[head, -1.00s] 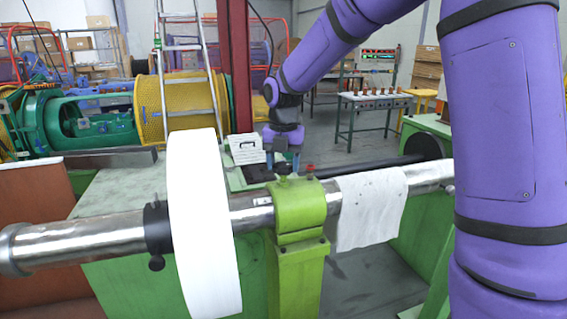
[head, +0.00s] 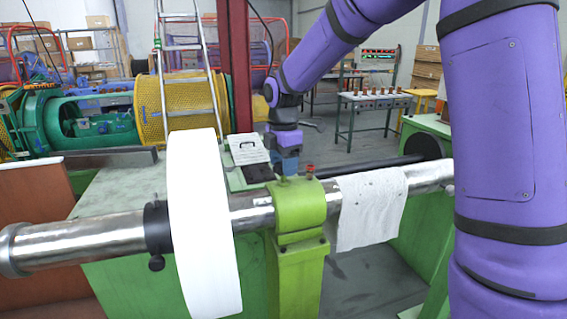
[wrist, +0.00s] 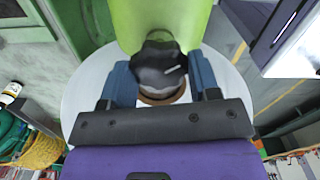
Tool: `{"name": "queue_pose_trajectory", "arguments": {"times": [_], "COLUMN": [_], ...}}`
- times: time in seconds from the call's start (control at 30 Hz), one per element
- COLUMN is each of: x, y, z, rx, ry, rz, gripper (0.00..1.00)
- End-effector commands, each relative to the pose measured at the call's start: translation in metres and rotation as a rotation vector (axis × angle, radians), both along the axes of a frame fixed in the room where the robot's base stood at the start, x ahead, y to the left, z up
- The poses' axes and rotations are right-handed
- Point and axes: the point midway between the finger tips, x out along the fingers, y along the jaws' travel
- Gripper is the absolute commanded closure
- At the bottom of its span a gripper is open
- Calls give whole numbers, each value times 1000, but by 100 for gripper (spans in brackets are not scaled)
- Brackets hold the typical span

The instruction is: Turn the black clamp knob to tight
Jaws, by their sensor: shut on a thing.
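The black clamp knob (wrist: 158,62) is a lobed knob with a short white mark, which points to the right in the wrist view. In the head view my gripper (head: 286,172) is above the clamp's back left, pointing down, and the knob is mostly hidden by the fingers.
A small red-topped part (head: 310,169) is just right of my gripper. A large white disc (head: 203,225) stands on the steel shaft (head: 100,236) to the left. A white cloth (head: 370,208) hangs over the shaft to the right.

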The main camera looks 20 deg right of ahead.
Motion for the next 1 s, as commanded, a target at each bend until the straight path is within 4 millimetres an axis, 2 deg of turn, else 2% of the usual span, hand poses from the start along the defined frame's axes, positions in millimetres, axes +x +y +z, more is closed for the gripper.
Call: {"name": "queue_pose_trajectory", "arguments": {"times": [1.0], "x": [0], "y": [0], "z": [1], "rx": [0], "ry": [-3], "rz": [-962], "gripper": [68]}}
